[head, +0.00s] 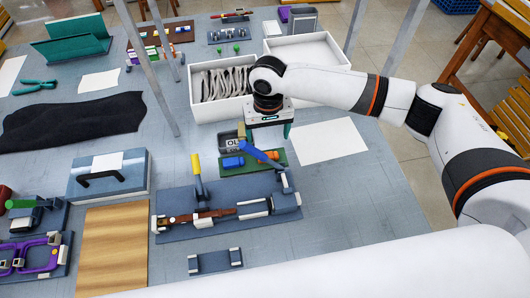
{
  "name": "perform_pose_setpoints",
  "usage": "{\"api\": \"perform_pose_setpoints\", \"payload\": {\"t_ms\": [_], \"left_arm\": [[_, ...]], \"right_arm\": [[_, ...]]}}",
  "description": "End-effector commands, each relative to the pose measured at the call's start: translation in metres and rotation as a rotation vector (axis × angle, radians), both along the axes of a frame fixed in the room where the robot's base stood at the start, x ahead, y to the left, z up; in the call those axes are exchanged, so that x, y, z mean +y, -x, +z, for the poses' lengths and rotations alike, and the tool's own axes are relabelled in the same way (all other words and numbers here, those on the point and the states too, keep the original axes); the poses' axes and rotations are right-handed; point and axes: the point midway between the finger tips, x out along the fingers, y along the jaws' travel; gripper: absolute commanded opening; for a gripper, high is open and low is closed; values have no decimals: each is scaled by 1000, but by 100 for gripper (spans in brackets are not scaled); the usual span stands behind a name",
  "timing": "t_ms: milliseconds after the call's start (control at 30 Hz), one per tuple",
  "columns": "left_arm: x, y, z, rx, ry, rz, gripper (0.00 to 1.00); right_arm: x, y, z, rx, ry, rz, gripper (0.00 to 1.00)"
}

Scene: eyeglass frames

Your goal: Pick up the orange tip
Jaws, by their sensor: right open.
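The orange tip (274,155) is a small piece on the green tray (240,170), near its right end. The far end of a blue handle lies close to it in the picture. A blue tip (233,162) lies on the same tray, to the left. My right gripper (268,135) is above and behind the tray, pointing down, open, with nothing seen between its fingers. It is apart from the orange tip. My left gripper is not in view.
White boxes (207,105) stand farther back, one holding grey glasses parts. White paper (328,141) lies flat to the right. Metal posts (148,75) rise nearby.

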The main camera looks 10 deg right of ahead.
Motion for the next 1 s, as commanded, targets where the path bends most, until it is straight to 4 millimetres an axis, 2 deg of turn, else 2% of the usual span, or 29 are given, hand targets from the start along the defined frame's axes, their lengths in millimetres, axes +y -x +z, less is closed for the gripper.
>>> {"api": "perform_pose_setpoints", "payload": {"t_ms": [100, 200, 367, 633, 767, 967, 1000], "left_arm": [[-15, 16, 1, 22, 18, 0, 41], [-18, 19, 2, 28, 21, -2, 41], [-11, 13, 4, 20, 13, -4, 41], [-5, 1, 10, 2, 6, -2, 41], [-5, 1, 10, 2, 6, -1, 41], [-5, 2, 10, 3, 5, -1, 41], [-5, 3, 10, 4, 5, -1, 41]], "right_arm": [[0, 1, -20, 1, 0, 1, 79], [0, 0, -30, -1, -1, 0, 79], [0, 1, -41, -1, 0, 1, 79], [-3, 4, -80, 0, 0, -1, 79], [-3, 4, -87, -1, -1, 1, 79], [-3, 4, -87, -2, -1, 1, 79], [-3, 4, -87, -2, -1, 1, 73]]}}
